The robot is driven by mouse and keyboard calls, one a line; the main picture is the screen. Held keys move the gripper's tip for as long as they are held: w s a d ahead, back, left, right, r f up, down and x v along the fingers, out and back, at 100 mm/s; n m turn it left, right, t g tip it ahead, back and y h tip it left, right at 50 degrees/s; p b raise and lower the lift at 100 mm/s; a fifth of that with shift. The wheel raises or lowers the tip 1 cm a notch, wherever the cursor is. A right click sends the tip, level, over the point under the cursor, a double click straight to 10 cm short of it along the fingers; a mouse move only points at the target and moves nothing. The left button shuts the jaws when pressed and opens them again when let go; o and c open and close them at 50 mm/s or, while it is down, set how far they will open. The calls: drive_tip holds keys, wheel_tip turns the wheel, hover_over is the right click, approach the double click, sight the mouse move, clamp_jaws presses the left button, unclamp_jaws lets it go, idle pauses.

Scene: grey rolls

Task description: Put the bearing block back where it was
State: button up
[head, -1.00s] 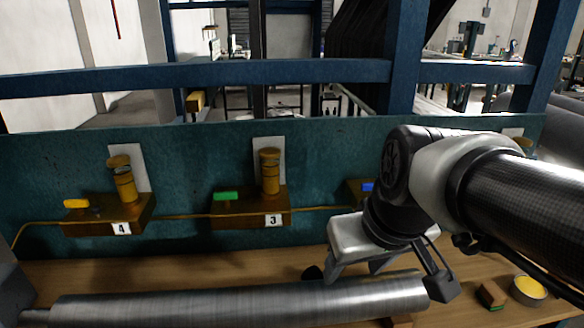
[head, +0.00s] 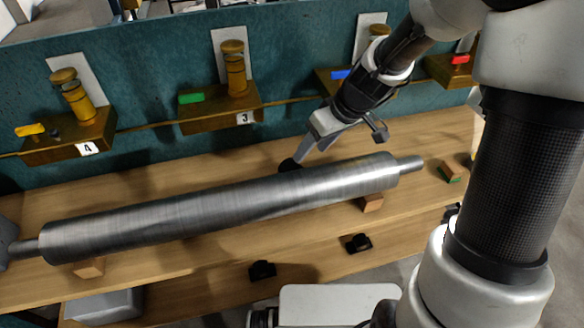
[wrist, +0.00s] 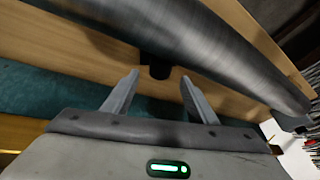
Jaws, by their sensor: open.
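Several small dark blocks show, and I cannot tell which one is the bearing block. One dark block (head: 290,165) is on the bench behind the roll; it also shows in the wrist view (wrist: 155,68), just beyond and between my fingertips. Two more black blocks, a left one (head: 262,270) and a right one (head: 358,243), are at the front of the bench. My gripper (wrist: 160,82) is open, with nothing clearly between its fingers. In the head view it hangs behind the roll, over the back of the bench. Its contact with the dark block is unclear.
A long steel roll (head: 220,208) lies across the wooden bench, on a left wooden support (head: 90,267) and a right one (head: 372,202). Wall boxes, one marked 3 (head: 218,108) and one marked 4 (head: 70,135), line the back. A green-edged wooden block (head: 450,172) sits at right.

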sight(295, 166)
drive_tip(key=x, duration=0.5)
drive_tip(key=shift+w+a+f, duration=0.1)
drive_tip(key=shift+a+f, duration=0.05)
drive_tip(key=shift+f, duration=0.2)
drive_tip(key=shift+a+b+x, duration=0.1)
drive_tip(key=shift+b+x, duration=0.1)
drive_tip(key=shift+x, duration=1.2)
drive_tip(key=shift+a+b+x, duration=0.15)
drive_tip(key=shift+x, duration=1.2)
drive_tip(key=shift+w+r, duration=0.1)
drive_tip(key=shift+r, duration=0.1)
clamp_jaws()
